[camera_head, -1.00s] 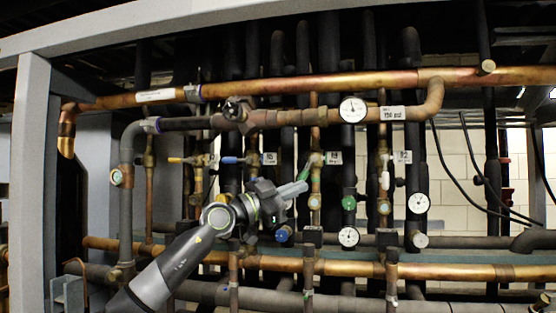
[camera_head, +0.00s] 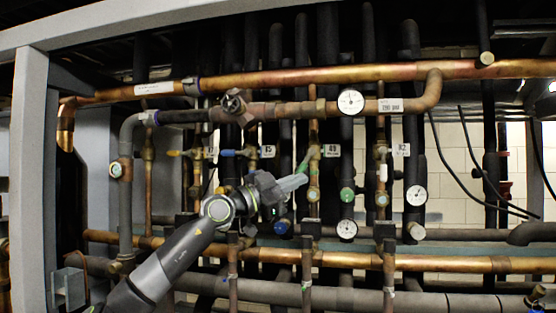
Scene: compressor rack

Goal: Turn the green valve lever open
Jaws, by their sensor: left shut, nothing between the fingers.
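The green valve lever (camera_head: 306,159) slants down and to the left from its brass valve on a vertical copper pipe, beside the white R9 tag (camera_head: 332,151). My left gripper (camera_head: 299,181) is shut and empty. Its grey fingers point right, and their tips are just below the lower end of the lever. I cannot tell whether they touch it. My right gripper is not in view.
A yellow lever (camera_head: 176,153) and a blue lever (camera_head: 229,153) sit on valves to the left. A gauge (camera_head: 350,102) is on the copper pipe above. Copper and dark pipes crowd around the gripper. Another copper pipe (camera_head: 350,260) runs across below.

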